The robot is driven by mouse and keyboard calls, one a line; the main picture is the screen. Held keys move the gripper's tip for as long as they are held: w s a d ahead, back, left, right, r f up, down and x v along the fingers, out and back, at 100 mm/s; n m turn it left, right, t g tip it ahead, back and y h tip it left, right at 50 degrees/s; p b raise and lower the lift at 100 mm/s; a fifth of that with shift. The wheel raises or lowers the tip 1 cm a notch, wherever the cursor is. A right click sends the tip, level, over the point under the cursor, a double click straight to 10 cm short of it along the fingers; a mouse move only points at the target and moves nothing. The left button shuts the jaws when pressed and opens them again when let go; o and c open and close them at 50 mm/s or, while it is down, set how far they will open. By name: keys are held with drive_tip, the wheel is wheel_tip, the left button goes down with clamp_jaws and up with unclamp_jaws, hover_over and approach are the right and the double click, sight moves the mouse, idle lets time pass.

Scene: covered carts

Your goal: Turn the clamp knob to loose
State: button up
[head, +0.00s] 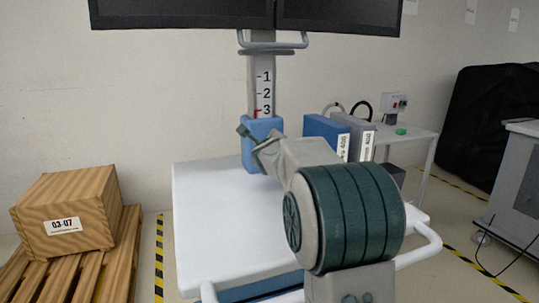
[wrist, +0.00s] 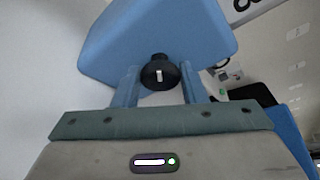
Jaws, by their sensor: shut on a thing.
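A blue clamp block (head: 262,128) sits on the grey column of the white cart, just below the printed numbers 1, 2 and 3. It fills the top of the wrist view (wrist: 155,30). Its round black clamp knob (wrist: 160,78) has a short white mark, which looks nearly upright in the wrist view. My gripper (head: 257,144) is at the front of the clamp and shut on the knob, one finger on each side of it. In the head view my gripper and arm hide the knob.
The white cart top (head: 215,220) is bare beneath my arm, with a rail handle (head: 425,245) at its right. Two monitors (head: 250,12) hang above. Blue and grey boxes (head: 328,132) stand behind to the right.

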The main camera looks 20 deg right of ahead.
drive_tip(key=n+b, duration=0.1)
drive_tip(key=f+n+h+b, duration=0.1)
drive_tip(key=n+b, duration=0.1)
drive_tip(key=shift+a+t, duration=0.1)
drive_tip(key=shift+t, duration=0.3)
drive_tip(key=n+t+h+b, duration=0.1)
drive_tip(key=n+b, duration=0.2)
drive_tip(key=b, duration=0.1)
drive_tip(key=shift+f+b, duration=0.2)
drive_tip(key=shift+b, duration=0.15)
drive_tip(key=n+t+b, duration=0.1)
drive_tip(key=n+b, duration=0.3)
drive_tip(key=b, duration=0.1)
drive_tip(key=shift+f+t, duration=0.1)
drive_tip(key=shift+t, duration=0.3)
drive_tip(key=shift+n+t+b, duration=0.4)
drive_tip(key=shift+n+b, duration=0.6)
drive_tip(key=shift+b, duration=0.15)
drive_tip(key=shift+r, duration=0.2)
drive_tip(key=o, duration=1)
drive_tip(key=shift+c, duration=0.2)
drive_tip(key=shift+r, duration=0.15)
